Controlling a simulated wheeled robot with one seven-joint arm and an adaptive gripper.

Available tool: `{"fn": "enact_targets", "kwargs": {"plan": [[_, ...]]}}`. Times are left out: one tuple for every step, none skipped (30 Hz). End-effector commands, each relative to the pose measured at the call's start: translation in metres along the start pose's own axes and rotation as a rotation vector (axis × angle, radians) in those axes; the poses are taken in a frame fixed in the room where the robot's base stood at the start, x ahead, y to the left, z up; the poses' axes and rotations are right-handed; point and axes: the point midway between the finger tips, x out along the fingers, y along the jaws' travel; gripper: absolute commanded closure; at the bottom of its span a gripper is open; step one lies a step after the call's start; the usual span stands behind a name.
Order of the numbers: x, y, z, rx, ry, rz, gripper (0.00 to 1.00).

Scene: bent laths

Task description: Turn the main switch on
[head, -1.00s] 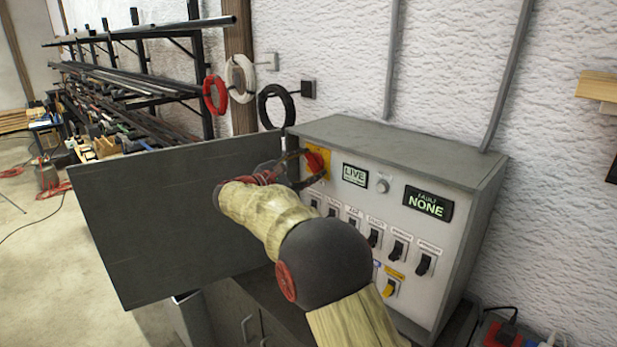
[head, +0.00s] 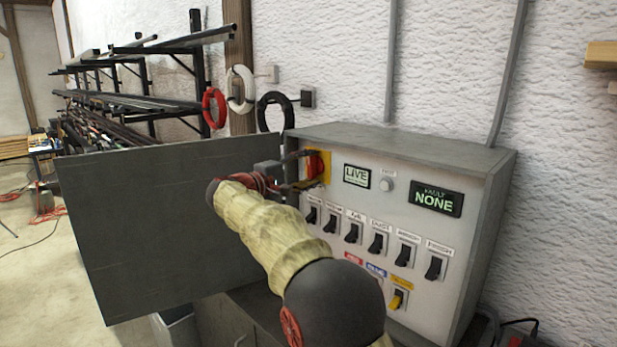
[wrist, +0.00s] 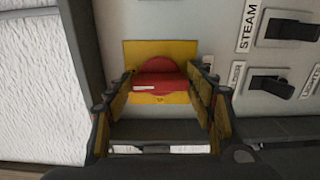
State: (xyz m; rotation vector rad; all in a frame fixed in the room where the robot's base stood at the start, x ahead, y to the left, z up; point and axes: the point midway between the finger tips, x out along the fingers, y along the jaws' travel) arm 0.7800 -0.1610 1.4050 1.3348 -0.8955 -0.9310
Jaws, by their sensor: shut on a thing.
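The main switch is a red rotary knob (head: 315,165) on a yellow plate (head: 326,157), at the upper left of the grey panel's face. In the head view the knob's handle looks about upright. My gripper (head: 306,169) reaches it from the left, one finger above and one below. The fingers hide part of the knob and any position marks. A display (head: 356,176) beside it reads LIVE.
The grey cabinet door (head: 165,230) stands open left of my arm. A fault display (head: 436,199) reads NONE. Cable coils (head: 214,108) hang on the wall behind.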

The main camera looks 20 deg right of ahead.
Motion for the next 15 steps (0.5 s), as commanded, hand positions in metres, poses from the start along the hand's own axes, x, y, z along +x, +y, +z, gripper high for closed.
{"fn": "enact_targets", "kwargs": {"plan": [[0.0000,-0.0021,-0.0002,0.013,0.000,0.000,0.71],[0.0000,-0.0021,-0.0002,0.021,0.000,0.000,0.71],[0.0000,-0.0020,-0.0002,0.031,0.000,0.000,0.71],[0.0000,-0.0019,-0.0003,0.036,0.000,0.000,0.71],[0.0000,-0.0018,-0.0003,0.041,0.000,0.000,0.71],[0.0000,-0.0016,-0.0003,0.045,0.000,0.000,0.71],[0.0001,-0.0015,-0.0003,0.048,0.000,-0.001,0.71],[0.0001,-0.0014,-0.0003,0.051,0.000,-0.001,0.71],[0.0001,-0.0012,-0.0002,0.053,0.000,-0.001,0.71],[0.0001,-0.0012,-0.0002,0.054,0.000,-0.001,0.71],[0.0001,-0.0011,-0.0002,0.055,0.000,-0.001,0.71],[0.0000,-0.0010,-0.0002,0.056,0.000,-0.001,0.71],[0.0000,-0.0010,-0.0002,0.056,0.000,-0.001,0.71],[0.0000,-0.0010,-0.0002,0.056,0.000,-0.001,0.71],[0.0001,-0.0010,-0.0002,0.056,0.000,-0.001,0.71]]}}
